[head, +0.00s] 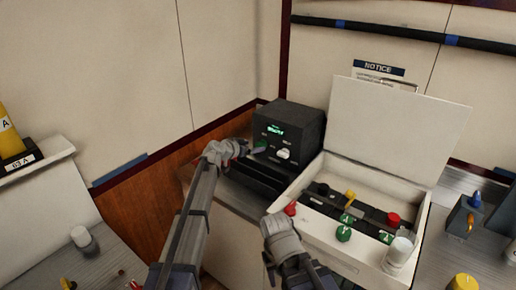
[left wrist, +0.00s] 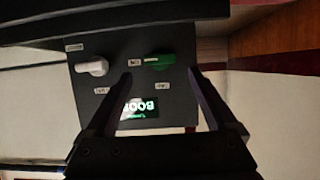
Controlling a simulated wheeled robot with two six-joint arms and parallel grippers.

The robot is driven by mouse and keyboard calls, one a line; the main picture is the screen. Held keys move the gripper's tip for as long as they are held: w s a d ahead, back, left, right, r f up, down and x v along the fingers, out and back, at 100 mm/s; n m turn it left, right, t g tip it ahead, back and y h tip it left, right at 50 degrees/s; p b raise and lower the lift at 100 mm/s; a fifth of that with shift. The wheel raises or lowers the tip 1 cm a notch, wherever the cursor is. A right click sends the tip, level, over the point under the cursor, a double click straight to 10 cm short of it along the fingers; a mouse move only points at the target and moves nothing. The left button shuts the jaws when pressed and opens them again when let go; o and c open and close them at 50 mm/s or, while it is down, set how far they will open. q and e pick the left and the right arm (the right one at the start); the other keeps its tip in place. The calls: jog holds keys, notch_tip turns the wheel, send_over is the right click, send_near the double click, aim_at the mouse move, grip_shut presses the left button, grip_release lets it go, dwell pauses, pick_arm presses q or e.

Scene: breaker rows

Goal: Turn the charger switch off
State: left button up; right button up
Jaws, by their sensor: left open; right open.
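The charger appears to be the black box (head: 292,124) against the wall, with a lit green display (head: 275,130). Its front carries a green switch (head: 260,149) and a white switch (head: 283,154). My left gripper (head: 240,150) is open just in front of the green switch. In the left wrist view the green switch (left wrist: 158,60) lies sideways just beyond and between the open fingertips (left wrist: 160,76), with no contact seen. The white switch (left wrist: 92,66) is outside the fingers. My right gripper (head: 278,228) is open and empty, left of the white case.
An open white case (head: 335,236) with red, green and yellow knobs stands right of the charger, its lid (head: 395,125) raised. A red knob (head: 291,208) is close to my right gripper. A wall (head: 225,60) stands behind and left.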

aim_at(260, 145)
pick_arm(q)
jog(key=b+x, duration=0.1)
jog(key=x, duration=0.3)
jog(key=shift+w+d+f, duration=0.1)
jog(key=shift+w+f, duration=0.05)
jog(key=shift+w, duration=0.05)
jog(key=shift+c, duration=0.2)
jog(key=c, duration=1.3)
